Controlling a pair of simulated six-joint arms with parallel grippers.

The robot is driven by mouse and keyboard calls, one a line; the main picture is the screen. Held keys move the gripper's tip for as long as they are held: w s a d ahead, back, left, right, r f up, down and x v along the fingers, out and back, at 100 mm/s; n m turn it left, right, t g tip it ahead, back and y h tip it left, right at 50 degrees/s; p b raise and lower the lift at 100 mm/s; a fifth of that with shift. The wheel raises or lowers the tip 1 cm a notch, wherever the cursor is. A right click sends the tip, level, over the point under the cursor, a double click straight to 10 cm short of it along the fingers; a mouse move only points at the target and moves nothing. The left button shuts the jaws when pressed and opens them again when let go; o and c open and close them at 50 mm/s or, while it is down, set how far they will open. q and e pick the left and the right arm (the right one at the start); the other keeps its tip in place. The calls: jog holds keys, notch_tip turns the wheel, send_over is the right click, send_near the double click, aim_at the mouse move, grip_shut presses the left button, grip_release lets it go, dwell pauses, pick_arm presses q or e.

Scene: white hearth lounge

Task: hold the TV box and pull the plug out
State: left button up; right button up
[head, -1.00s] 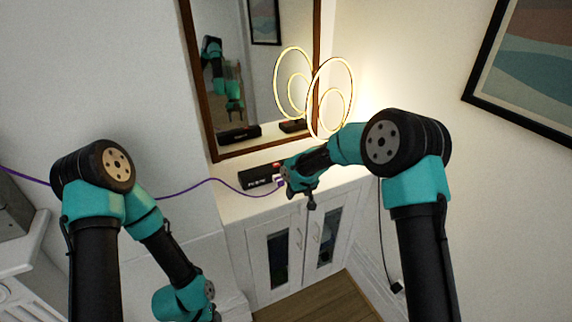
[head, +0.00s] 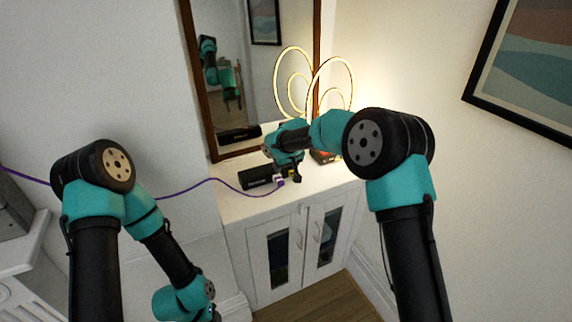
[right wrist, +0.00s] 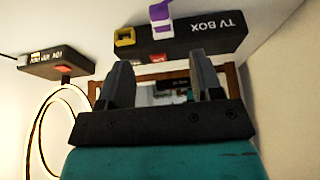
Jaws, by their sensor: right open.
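The black TV box (head: 257,178) lies on the white cabinet top; its label reads clearly in the right wrist view (right wrist: 212,38). A purple plug (head: 281,182) sits at its right end, with a purple cable running left; the plug also shows in the right wrist view (right wrist: 160,14). Yellow (right wrist: 125,37) and red (right wrist: 159,57) pieces are at the box's edge. My right gripper (right wrist: 160,62) is open and empty, its fingertips close to the box. In the head view its wrist hides part of the box's back. My left arm hangs low; its fingers are out of sight.
A second black box (right wrist: 55,62) with a red piece stands by the glowing ring lamp (head: 330,85). A wood-framed mirror (head: 213,140) rises behind the cabinet (head: 262,207). A framed picture (head: 530,75) hangs at the right.

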aim_at(281, 181)
jog(key=x, duration=1)
jog(key=shift+f, duration=0.4)
jog(key=shift+c, duration=0.3)
